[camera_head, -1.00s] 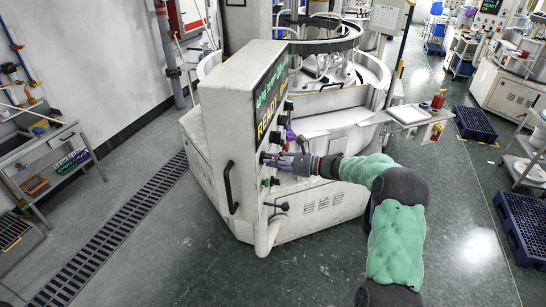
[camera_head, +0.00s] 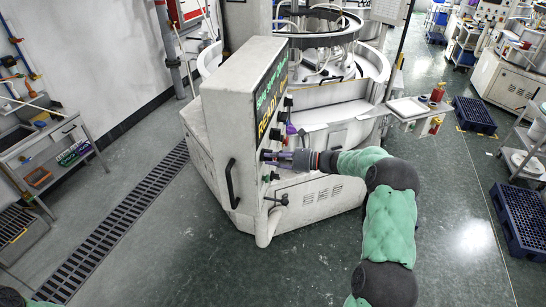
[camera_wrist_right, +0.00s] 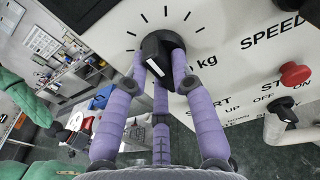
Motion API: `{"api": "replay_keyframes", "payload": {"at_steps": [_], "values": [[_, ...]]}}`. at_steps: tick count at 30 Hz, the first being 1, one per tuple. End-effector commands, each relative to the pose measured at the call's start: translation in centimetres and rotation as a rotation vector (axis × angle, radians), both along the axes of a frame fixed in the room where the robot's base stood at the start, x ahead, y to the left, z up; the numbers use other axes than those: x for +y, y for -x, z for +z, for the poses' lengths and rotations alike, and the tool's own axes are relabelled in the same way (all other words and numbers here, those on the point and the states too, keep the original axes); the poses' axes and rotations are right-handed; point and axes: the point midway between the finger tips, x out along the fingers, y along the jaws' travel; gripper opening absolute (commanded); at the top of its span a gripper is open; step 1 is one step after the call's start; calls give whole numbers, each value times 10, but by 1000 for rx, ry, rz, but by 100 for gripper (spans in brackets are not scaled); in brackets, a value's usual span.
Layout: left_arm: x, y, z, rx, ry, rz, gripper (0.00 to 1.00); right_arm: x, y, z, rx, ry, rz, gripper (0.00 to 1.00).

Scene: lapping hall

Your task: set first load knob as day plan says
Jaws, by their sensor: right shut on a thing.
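My right gripper (camera_head: 287,158) is at the control face of the white machine cabinet (camera_head: 232,120). In the right wrist view its purple fingers (camera_wrist_right: 160,70) are shut around a black knob (camera_wrist_right: 154,44). The knob has a white mark on its face and sits within a dial of black tick marks, with "kg" printed beside it. The fingers hide part of the knob and dial. The cabinet's display (camera_head: 270,98) shows green lines and yellow text, seen at a steep angle. My left gripper is out of view.
In the right wrist view, a red button (camera_wrist_right: 295,74) and a small black switch (camera_wrist_right: 284,112) are right of the knob. A black lever (camera_head: 277,200) sticks out below my right gripper. A side tray (camera_head: 408,107) stands to the right. The floor in front is clear.

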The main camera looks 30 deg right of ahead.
Motion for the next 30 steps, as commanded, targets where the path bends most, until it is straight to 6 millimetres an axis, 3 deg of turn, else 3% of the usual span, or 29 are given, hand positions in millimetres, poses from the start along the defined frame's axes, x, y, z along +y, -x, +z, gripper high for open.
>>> {"api": "replay_keyframes", "payload": {"at_steps": [9,10,12,23,30], "values": [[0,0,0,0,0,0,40,0,0,-1,2,-1,0,0],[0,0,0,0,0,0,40,0,0,-1,2,-1,0,31],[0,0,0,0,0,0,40,0,0,-1,2,-1,0,49],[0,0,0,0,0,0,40,-1,1,0,0,0,-1,49],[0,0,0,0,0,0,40,-23,20,3,0,1,-4,49]]}}
